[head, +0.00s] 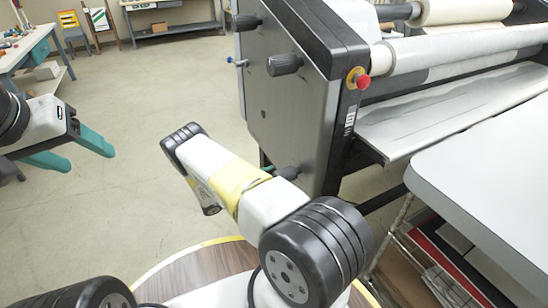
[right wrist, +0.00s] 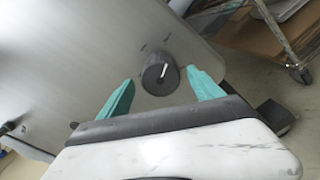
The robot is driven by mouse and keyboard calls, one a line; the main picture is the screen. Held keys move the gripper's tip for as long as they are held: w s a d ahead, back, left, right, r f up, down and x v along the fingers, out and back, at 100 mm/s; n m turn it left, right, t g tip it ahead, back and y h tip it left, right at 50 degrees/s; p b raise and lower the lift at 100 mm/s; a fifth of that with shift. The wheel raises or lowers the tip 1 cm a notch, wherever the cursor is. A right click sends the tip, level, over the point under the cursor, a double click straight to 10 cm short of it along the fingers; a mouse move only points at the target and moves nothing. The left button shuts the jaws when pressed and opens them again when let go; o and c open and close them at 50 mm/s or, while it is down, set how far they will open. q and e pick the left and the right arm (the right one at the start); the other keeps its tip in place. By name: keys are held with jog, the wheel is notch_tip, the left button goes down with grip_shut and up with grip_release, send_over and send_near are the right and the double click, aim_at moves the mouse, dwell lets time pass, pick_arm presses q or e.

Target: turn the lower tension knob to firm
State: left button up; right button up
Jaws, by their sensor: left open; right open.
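The lower tension knob (head: 287,173) is black and sits low on the laminator's grey side panel (head: 290,115), partly hidden behind my right arm in the head view. In the right wrist view the knob (right wrist: 158,78) is round, with a white pointer line running up and slightly right in the picture. My right gripper (right wrist: 161,77) is open, its two teal fingers on either side of the knob with gaps showing; whether the tips reach past its face I cannot tell. My left gripper (head: 88,158) is open and empty over the floor, away from the machine.
Another black knob (head: 285,64) sits higher on the panel, with a red button (head: 362,81) on yellow beside it. A pale table (head: 490,180) stands at the right above a wire rack. Open floor (head: 150,90) lies left of the machine.

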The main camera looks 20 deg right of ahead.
aim_at(288, 174)
jog(key=d, duration=0.7)
jog(key=shift+w+d, duration=0.3)
jog(key=shift+d, duration=0.1)
jog(key=c, duration=1.4)
jog(key=shift+o, duration=0.2)
jog(key=shift+n, duration=0.3)
jog(key=n, duration=1.3)
